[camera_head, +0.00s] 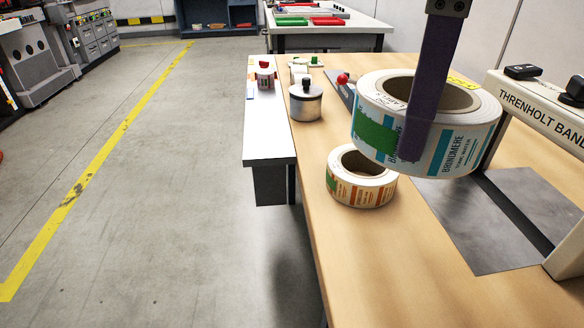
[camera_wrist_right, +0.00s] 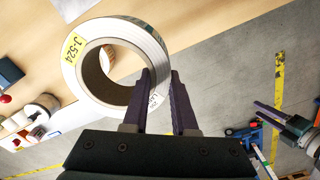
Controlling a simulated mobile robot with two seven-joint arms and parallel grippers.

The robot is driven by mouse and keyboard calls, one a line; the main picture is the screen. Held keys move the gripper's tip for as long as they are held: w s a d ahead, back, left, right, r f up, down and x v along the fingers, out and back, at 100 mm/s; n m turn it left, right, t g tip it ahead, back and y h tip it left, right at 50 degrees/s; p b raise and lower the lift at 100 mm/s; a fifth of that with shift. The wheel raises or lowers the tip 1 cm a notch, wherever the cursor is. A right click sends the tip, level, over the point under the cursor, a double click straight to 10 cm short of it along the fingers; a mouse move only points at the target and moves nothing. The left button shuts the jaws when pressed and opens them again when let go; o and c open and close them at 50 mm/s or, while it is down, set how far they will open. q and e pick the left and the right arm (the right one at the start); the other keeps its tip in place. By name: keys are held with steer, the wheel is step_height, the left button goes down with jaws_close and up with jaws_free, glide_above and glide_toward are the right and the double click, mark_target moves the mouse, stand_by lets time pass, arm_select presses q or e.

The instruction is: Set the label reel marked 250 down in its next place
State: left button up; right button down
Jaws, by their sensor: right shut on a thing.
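A large white label reel (camera_head: 475,150) with green and blue printed labels hangs above the wooden bench, held by its wall. My right gripper (camera_head: 414,140) is shut on that wall, with one dark purple finger down the reel's outside. A smaller reel (camera_head: 362,192) with green and orange labels lies on the bench below. My left gripper (camera_wrist_right: 275,115) appears small at the wrist view's right, its jaws unclear.
A cream machine frame marked THRENHOLT BAND (camera_head: 540,108) stands right, by a grey metal plate (camera_head: 500,225). A metal pot with a black knob (camera_head: 306,103) stands at the bench's left edge, beside a white side shelf (camera_head: 268,135). The front bench top is clear.

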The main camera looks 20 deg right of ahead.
step_height(320, 180, down, 18)
steer(key=b, duration=0.4)
steer(key=shift+f, duration=0.25)
steer(key=shift+r, duration=0.1)
steer(key=c, duration=0.7)
jaws_free()
